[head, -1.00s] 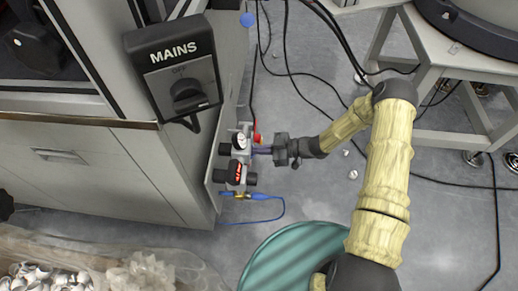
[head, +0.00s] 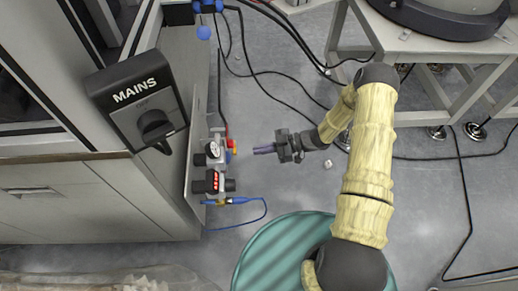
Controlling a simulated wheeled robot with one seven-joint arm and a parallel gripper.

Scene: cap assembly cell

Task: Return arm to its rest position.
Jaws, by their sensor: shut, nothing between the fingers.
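My gripper (head: 265,149) is at the end of my yellow-covered arm (head: 365,165), near the middle of the head view. It is shut and empty, with its purple fingers pointing left. It hangs in free air, apart from the valve and gauge unit (head: 212,165) on the cabinet side to its left. That unit has a round white gauge, a red display, a red knob and a blue hose. The arm is bent, coming up from the bottom right and folding back to the left.
A grey cabinet (head: 85,195) with a MAINS switch (head: 142,105) stands on the left. A green round drum top (head: 265,245) is below my arm. A white-framed table (head: 425,45) is at the upper right. Black cables (head: 270,75) run across the grey floor.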

